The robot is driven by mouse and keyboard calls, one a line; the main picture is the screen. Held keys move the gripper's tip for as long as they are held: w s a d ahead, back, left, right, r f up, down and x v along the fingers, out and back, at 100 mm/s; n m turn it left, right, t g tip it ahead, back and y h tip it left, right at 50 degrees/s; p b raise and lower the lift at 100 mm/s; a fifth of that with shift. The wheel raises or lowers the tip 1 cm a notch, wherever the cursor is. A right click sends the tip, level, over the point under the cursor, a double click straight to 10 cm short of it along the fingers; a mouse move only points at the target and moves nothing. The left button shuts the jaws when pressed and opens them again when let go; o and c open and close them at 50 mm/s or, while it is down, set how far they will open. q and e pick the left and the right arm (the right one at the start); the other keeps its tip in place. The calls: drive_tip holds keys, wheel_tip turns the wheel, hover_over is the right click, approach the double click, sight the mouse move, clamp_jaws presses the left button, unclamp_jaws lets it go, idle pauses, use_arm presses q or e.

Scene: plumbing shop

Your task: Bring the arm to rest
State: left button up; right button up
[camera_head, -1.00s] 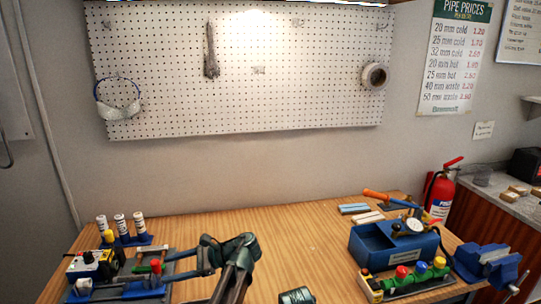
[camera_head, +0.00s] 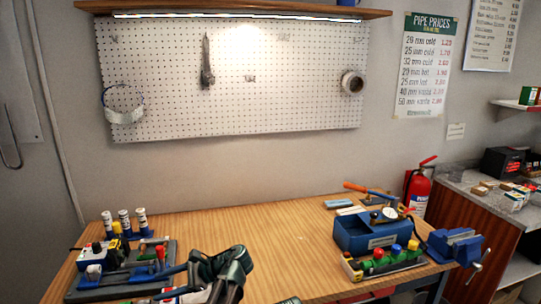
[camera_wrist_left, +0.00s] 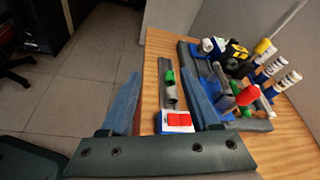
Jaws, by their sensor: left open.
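My left gripper (camera_head: 160,281) reaches in at the lower left of the head view, beside the front of a grey fixture board (camera_head: 120,293). In the left wrist view the two blue fingers of the same gripper (camera_wrist_left: 161,66) stand wide apart with nothing held between them. A white block with a red top (camera_wrist_left: 180,119) and a grey bar with a green part (camera_wrist_left: 170,84) show beyond the gap, on the bench.
The wooden bench (camera_head: 270,235) is clear in the middle. A blue tray unit (camera_head: 365,235), coloured valves (camera_head: 382,258) and a blue vise (camera_head: 458,244) are at right, with a fire extinguisher (camera_head: 417,190) behind.

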use_arm(q)
drive_tip(key=s+d+f+n+h, duration=0.4)
drive_tip(key=s+d+f+h, duration=0.2)
drive_tip(key=d, duration=0.5)
drive_tip(key=s+d+f+n+t+h, duration=0.1)
drive_tip(key=s+d+f+n+h, duration=0.3)
drive_tip(key=s+d+f+h, duration=0.3)
drive_tip(key=s+d+f, duration=0.1)
drive_tip(key=d, duration=0.4)
drive_tip(key=shift+s+f+n, duration=0.15)
drive_tip(key=shift+f+n, duration=0.15)
drive_tip(key=shift+f, duration=0.1)
drive_tip(key=shift+a, duration=0.1)
